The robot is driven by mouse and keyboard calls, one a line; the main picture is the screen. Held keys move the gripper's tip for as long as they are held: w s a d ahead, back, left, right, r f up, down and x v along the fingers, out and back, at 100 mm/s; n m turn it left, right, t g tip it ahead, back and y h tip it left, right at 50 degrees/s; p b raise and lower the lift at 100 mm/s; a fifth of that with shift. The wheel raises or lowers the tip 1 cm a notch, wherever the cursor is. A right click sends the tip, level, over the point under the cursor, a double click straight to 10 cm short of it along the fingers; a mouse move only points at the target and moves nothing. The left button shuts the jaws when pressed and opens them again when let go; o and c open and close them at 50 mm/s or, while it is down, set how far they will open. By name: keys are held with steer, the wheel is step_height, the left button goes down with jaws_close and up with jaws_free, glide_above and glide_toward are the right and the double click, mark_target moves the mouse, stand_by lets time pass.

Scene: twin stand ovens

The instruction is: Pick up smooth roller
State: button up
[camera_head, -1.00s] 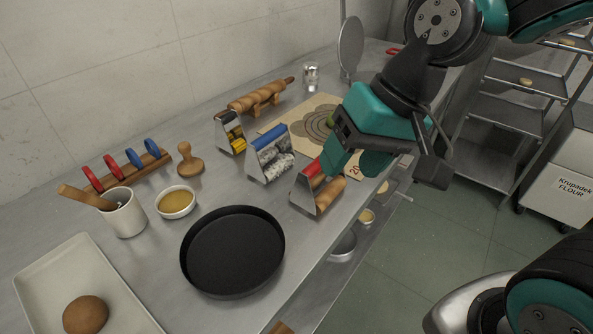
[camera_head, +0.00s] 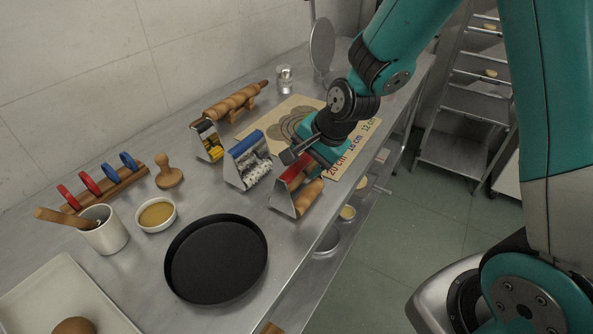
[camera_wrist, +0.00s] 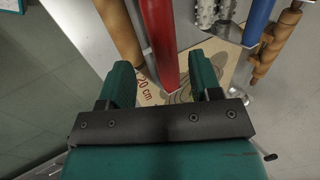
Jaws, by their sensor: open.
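The smooth roller (camera_head: 309,196) is a plain wooden cylinder in a bent metal frame with a red handle (camera_head: 293,174). It stands on the steel counter beside the mat's near edge. In the wrist view its wooden cylinder (camera_wrist: 120,30) lies left of the red handle (camera_wrist: 160,45). My gripper (camera_head: 306,160) is just above and behind the red handle in the head view. In the wrist view my gripper (camera_wrist: 163,80) is open, with the handle's end showing between the two teal fingers. I cannot tell whether either finger touches it.
A blue-handled studded roller (camera_head: 247,160) stands close to the left, with a yellow roller (camera_head: 208,141) beyond. A twisted rolling pin (camera_head: 232,101) rests behind. A round black pan (camera_head: 216,258) lies in front. A sizing mat (camera_head: 350,150) lies under my gripper.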

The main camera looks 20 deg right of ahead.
mark_target(294, 171)
steer(key=shift+a+p+x, duration=0.15)
steer(key=shift+p+x, duration=0.3)
steer(key=shift+x, duration=1)
steer(key=shift+a+p+x, duration=0.1)
steer(key=shift+p+x, duration=0.3)
steer(key=shift+x, duration=1.05)
steer(key=shift+r, duration=0.1)
steer(key=shift+w, duration=0.1)
jaws_close()
steer(key=shift+r, duration=0.1)
step_height(294, 171, up, 20)
steer(key=b, duration=0.1)
steer(key=shift+b, duration=0.4)
